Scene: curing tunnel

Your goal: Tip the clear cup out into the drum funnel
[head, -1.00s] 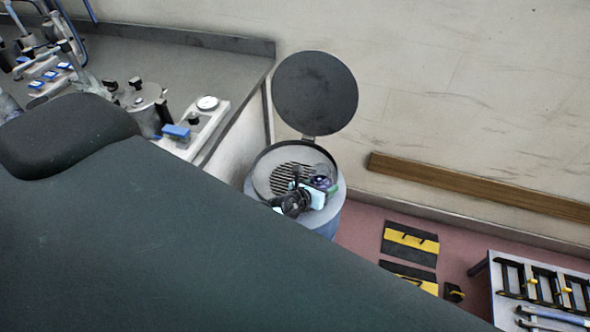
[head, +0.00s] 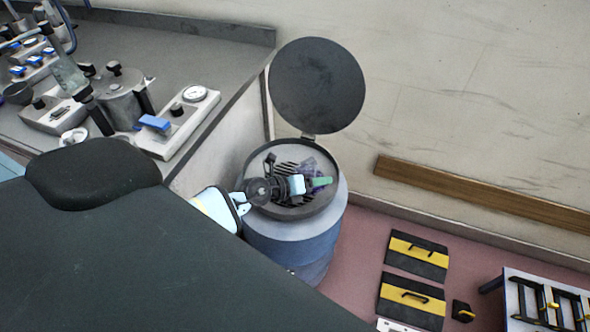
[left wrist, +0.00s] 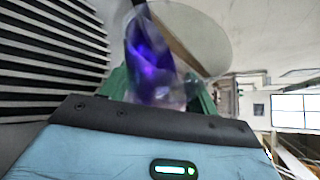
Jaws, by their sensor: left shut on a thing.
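My left gripper (head: 318,184) is over the round drum funnel (head: 322,157), with its green fingers shut on the clear cup (head: 309,166). In the left wrist view the cup (left wrist: 180,92) stands out between the green fingers, with purple stuff inside it. The cup looks tipped over on its side above the funnel's slotted grate, which fills the left of the left wrist view. The cup's outline is faint, and I cannot tell whether anything is falling from it. My right gripper is not in view.
The funnel's dark lid (head: 318,87) stands open behind it, on the blue drum (head: 285,248). A grey bench (head: 185,60) with a metal pot (head: 122,100) and gauge unit (head: 180,120) is at left. Black-yellow cases (head: 417,255) and a rack table (head: 550,300) are at right.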

